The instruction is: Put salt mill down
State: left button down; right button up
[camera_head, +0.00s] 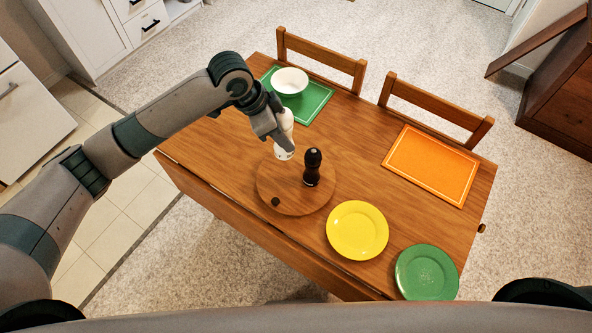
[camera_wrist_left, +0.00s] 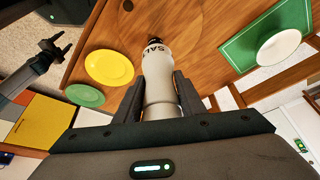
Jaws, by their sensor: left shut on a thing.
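The white salt mill (camera_head: 284,146) is upright in my left gripper (camera_head: 274,128), over the far edge of the round wooden board (camera_head: 264,184). I cannot tell whether its base touches the board. In the left wrist view the salt mill (camera_wrist_left: 157,62) shows its "SALT" lettering, with the fingers (camera_wrist_left: 158,92) shut on either side of it. The dark pepper mill (camera_head: 312,168) stands on the board, nearer and to the right. My right gripper (camera_wrist_left: 56,46) seems to show at the left of the wrist view, too small to judge; it is absent from the head view.
A small dark knob (camera_head: 275,202) is at the board's near edge. A white bowl (camera_head: 290,81) sits on a green placemat (camera_head: 314,105) behind. A yellow plate (camera_head: 357,230), a green plate (camera_head: 427,272) and an orange placemat (camera_head: 431,165) lie to the right. Two chairs stand behind the table.

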pick_arm(q)
jog(key=shift+s+d+f+m, duration=0.1)
jog(key=shift+s+d+m, duration=0.05)
jog(key=shift+d+m, duration=0.55)
jog(key=shift+d, duration=0.1)
pick_arm(e)
jog(key=shift+r, duration=0.55)
jog(key=shift+f, duration=0.1)
pick_arm(q)
notch_tip(320, 180, down, 14)
jog(key=b, duration=1.4)
pick_arm(e)
notch_tip(320, 180, down, 14)
jog(key=shift+f, duration=0.15)
pick_arm(q)
jog(key=shift+f, duration=0.15)
